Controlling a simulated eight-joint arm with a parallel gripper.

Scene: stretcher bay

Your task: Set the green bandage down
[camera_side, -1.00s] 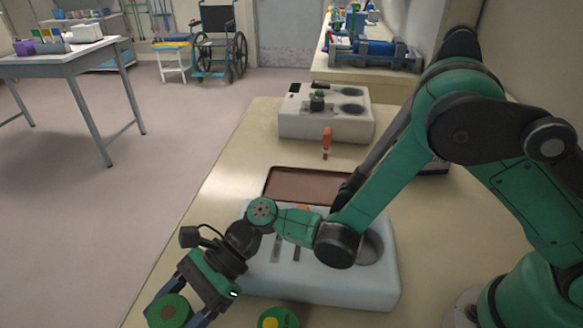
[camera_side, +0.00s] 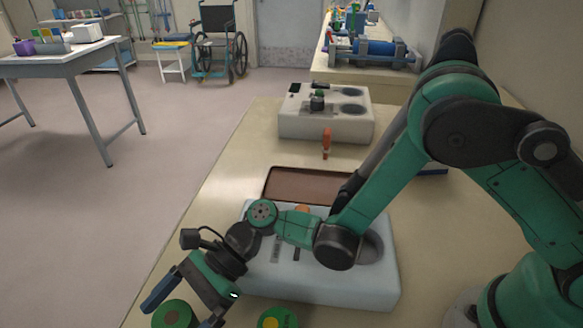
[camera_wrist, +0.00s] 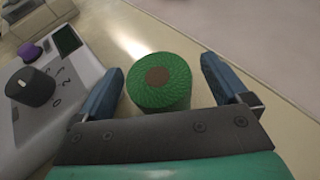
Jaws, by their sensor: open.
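The green bandage (camera_side: 173,314) is a round roll with a brown centre, at the bottom left of the side view. In the wrist view, the green bandage (camera_wrist: 160,90) stands upright on the pale bench top, between my fingers. My gripper (camera_side: 182,302) is open around it, and my gripper (camera_wrist: 162,66) shows a gap on both sides of the roll in the wrist view. The underside of the roll is hidden by my gripper's body and the frame edge.
A second green roll with a yellow centre (camera_side: 278,319) is to the right. A white device (camera_side: 325,285) lies behind it; a device with a dial and small screen (camera_wrist: 50,90) is left in the wrist view. A brown tray (camera_side: 300,186) and orange-handled object (camera_side: 326,142) are farther back.

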